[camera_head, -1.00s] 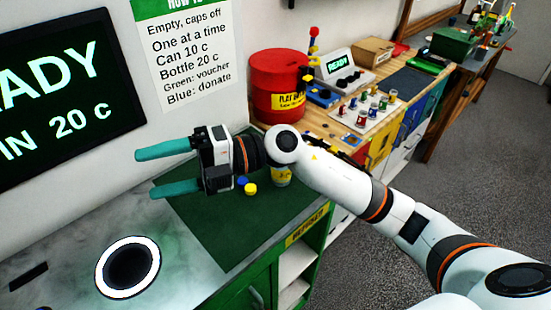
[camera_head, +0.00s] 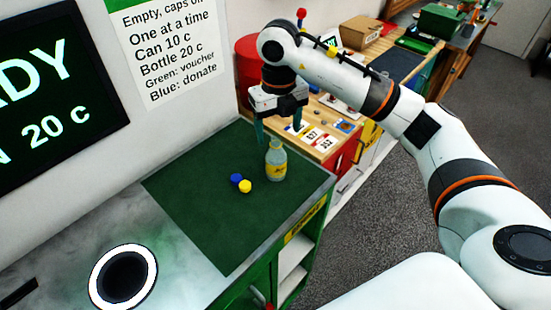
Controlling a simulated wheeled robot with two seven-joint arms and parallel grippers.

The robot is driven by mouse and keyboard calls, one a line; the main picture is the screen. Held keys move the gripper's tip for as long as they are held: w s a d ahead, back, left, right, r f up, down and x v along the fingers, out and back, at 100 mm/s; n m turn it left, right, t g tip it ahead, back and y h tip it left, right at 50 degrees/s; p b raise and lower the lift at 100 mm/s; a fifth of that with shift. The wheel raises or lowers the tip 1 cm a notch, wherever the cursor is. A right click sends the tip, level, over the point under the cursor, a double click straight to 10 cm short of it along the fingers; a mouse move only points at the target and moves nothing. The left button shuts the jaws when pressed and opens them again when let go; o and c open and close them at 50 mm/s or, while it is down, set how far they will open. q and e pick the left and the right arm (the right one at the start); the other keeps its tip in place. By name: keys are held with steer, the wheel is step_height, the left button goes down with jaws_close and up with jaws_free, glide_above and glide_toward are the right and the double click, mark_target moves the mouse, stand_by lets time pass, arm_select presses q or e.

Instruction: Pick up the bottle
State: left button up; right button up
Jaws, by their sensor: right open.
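A clear bottle with a yellow label (camera_head: 276,160) stands upright on the green mat (camera_head: 215,215), near the mat's right edge. My right gripper (camera_head: 279,128) points down with its teal fingers apart. It is open and empty, above and around the level of the bottle's top in the picture; I cannot tell how far behind or above the bottle it is. My left gripper is not in view.
A blue cap (camera_head: 236,179) and a yellow cap (camera_head: 246,187) lie left of the bottle. A round lit opening (camera_head: 150,282) is in the counter at lower left. A red drum (camera_head: 247,70) and wooden workbench (camera_head: 352,105) stand behind. The mat's front is clear.

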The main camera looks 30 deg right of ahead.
mark_target(276, 148)
steer(key=f+p, duration=0.1)
steer(key=f, duration=0.1)
steer(key=f+p, duration=0.1)
steer(key=f, duration=0.1)
steer(key=f+p, duration=0.1)
steer(key=f, duration=0.1)
steer(key=shift+w+a+f, duration=0.15)
steer(key=shift+w+f, duration=0.1)
steer(key=shift+f, duration=0.3)
steer(key=c, duration=1)
